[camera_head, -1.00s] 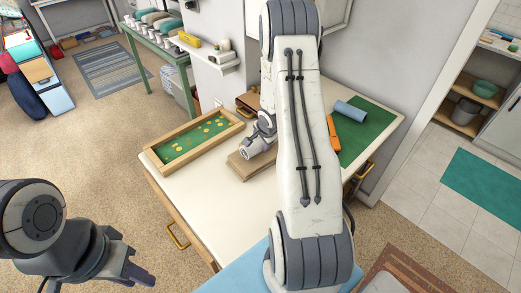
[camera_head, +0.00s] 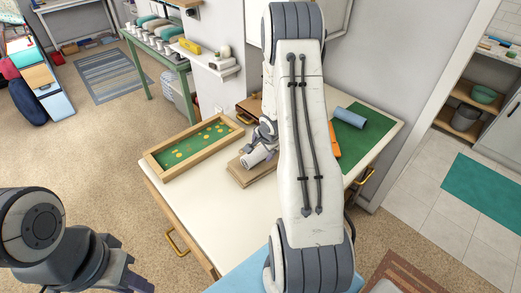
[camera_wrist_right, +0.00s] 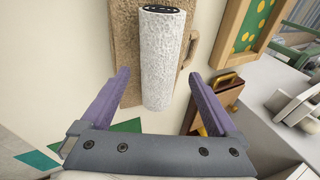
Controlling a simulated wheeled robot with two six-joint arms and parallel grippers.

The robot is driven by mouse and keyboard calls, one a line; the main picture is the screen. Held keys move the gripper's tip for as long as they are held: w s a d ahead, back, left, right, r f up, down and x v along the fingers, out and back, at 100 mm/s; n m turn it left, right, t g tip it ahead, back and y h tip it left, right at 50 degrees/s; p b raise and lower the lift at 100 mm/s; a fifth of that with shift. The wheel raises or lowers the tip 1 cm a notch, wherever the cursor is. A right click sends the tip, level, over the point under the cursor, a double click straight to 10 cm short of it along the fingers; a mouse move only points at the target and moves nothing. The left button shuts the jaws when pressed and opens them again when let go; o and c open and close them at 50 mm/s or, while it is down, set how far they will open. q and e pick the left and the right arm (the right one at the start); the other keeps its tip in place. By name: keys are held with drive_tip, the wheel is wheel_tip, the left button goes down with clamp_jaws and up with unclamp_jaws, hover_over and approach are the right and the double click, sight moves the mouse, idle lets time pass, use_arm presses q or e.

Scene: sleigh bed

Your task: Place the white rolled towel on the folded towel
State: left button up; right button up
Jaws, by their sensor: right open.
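The white rolled towel (camera_wrist_right: 163,55) lies lengthwise over the tan folded towel (camera_wrist_right: 125,35) in the right wrist view; its near end reaches past that towel's edge. In the head view the white roll (camera_head: 256,157) shows on the folded towel (camera_head: 246,179), partly hidden by my right arm. My right gripper (camera_wrist_right: 160,76) is open, its purple fingers on either side of the roll's near end, with visible gaps on both sides. My left gripper (camera_head: 128,277) is at the lower left of the head view, away from the table; its jaws are unclear and partly cut off.
A wooden tray with a green bottom and yellow spots (camera_head: 193,148) is left of the towels on the cream table (camera_head: 195,212). A brown box (camera_wrist_right: 221,98) stands close to my right finger. A blue roll (camera_head: 350,117) lies on a green mat (camera_head: 362,139) at right.

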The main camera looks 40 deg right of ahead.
drive_tip(key=p+v, duration=0.4)
drive_tip(key=v, duration=0.5)
drive_tip(key=s+a+r+n, duration=0.1)
drive_tip(key=a+r+n, duration=0.25)
drive_tip(key=a, duration=0.35)
drive_tip(key=s+a+r+n+g, duration=0.1)
drive_tip(key=a+r+n, duration=0.25)
drive_tip(key=a, duration=0.35)
drive_tip(key=s+a+r+n, duration=0.1)
drive_tip(key=a+r+n, duration=0.2)
drive_tip(key=a+n, duration=0.35)
drive_tip(key=s+a+r+n+g+y+b, duration=0.1)
drive_tip(key=s+a+r+n+g, duration=0.1)
drive_tip(key=s+a+n, duration=0.4)
drive_tip(key=s+a+r+n+g+y+b, duration=0.1)
drive_tip(key=s+a+r+n, duration=0.1)
drive_tip(key=s+a+n, duration=0.4)
drive_tip(key=s+a, duration=0.4)
drive_tip(key=s, duration=0.4)
drive_tip(key=shift+r+g+y, duration=0.3)
drive_tip(key=shift+g+y, duration=0.1)
